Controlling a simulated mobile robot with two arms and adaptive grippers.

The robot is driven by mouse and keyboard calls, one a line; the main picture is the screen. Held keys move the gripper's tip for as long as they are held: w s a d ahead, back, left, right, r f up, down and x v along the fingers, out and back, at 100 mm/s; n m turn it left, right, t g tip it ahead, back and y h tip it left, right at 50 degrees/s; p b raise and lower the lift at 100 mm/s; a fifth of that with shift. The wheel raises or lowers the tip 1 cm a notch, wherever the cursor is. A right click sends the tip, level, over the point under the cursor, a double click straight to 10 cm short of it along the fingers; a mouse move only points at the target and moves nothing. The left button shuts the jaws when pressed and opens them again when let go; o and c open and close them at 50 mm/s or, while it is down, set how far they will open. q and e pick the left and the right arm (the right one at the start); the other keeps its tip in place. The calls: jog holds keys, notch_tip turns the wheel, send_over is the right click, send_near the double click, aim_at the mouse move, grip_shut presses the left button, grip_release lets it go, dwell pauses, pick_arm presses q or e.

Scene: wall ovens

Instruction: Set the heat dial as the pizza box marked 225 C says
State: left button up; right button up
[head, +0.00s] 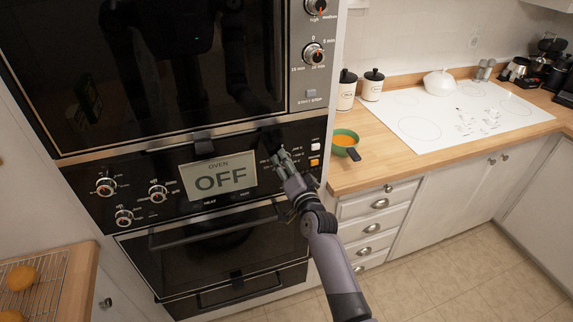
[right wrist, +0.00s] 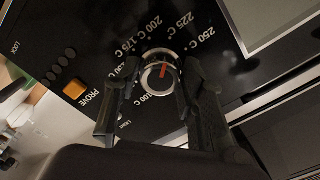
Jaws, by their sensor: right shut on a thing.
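The heat dial (right wrist: 160,75) is a round silver-rimmed knob with a red mark, ringed by labels from 100 C to 250 C. In the right wrist view its red mark points up, toward the gap between the 200 C and 225 C labels; the exact setting is hard to read. My right gripper (head: 283,158) is shut on the dial, one finger on each side of it. In the head view the gripper hides the dial. The pizza box is not in view. My left gripper is not in view.
An orange PROVE button (right wrist: 75,88) is beside the dial. Three other knobs are at the panel's left. A green pan (head: 344,137) stands on the counter at right. Baked goods on a rack (head: 50,272) are at lower left.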

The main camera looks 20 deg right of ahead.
jog(key=shift+f+m, duration=0.2)
jog(key=shift+m, duration=0.1)
jog(key=o, duration=1.2)
jog(key=shift+r, duration=0.15)
jog(key=s, duration=1.2)
jog(key=shift+d, duration=0.2)
jog(key=shift+c, duration=0.3)
